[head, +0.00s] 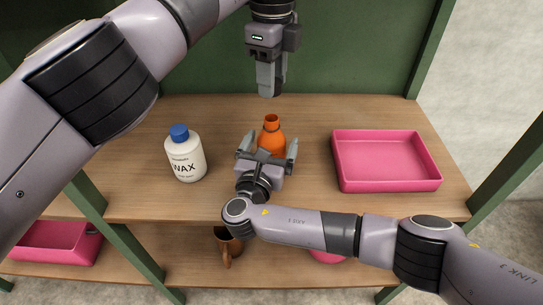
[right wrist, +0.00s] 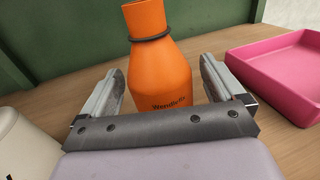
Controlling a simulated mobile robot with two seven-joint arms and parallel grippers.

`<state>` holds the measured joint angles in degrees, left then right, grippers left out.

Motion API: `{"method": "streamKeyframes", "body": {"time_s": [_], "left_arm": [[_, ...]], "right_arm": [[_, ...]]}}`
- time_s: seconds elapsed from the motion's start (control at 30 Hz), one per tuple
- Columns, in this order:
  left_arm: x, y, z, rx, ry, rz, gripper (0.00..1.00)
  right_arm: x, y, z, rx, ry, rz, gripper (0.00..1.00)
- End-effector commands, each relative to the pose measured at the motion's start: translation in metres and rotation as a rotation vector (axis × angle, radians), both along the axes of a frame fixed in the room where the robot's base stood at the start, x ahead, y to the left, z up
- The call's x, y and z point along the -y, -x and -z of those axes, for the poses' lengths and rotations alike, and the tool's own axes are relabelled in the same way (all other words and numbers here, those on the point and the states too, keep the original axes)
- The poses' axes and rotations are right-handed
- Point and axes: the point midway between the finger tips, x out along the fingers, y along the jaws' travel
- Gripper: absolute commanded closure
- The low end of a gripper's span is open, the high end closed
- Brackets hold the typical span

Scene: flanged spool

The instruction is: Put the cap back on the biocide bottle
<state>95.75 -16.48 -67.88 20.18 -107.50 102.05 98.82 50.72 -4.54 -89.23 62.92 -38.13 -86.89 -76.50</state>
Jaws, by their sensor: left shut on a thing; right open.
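The orange bottle (head: 270,136) stands upright on the shelf with its neck bare. No loose cap shows elsewhere.
A white WAX bottle (head: 187,160) with a blue cap stands left of the orange bottle. An empty pink tray (head: 435,184) lies to the right. A green back panel (head: 350,60) rises behind. The lower shelf holds another pink tray (head: 50,250) and a brown mug (head: 226,250).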

Motion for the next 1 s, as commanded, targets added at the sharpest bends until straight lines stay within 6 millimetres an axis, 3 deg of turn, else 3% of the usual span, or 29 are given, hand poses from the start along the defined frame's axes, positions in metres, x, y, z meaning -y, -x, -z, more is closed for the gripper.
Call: {"method": "streamKeyframes", "body": {"time_s": [0.2, 0.57, 0.8, 0.83, 1.0], "left_arm": [[0.0, 0.0, 0.0, 0.0, 0.0, 0.0, 0.89], [0.0, 0.0, 0.0, 0.0, 0.0, 0.0, 0.89], [0.0, 0.0, 0.0, 0.0, 0.0, 0.0, 0.89], [0.0, 0.0, 0.0, 0.0, 0.0, 0.0, 0.89], [-0.001, 0.0, 0.015, -0.003, 0.0, 0.0, 0.89]], "right_arm": [[0.004, -0.017, 0.0, -0.001, -0.001, 0.0, 0.04], [0.005, -0.02, 0.0, -0.001, -0.001, -0.001, 0.04], [0.005, -0.019, 0.0, -0.001, -0.001, -0.001, 0.79], [0.005, -0.019, 0.0, -0.001, -0.001, -0.001, 0.85], [0.005, -0.019, 0.0, -0.001, -0.001, -0.001, 0.85]]}}
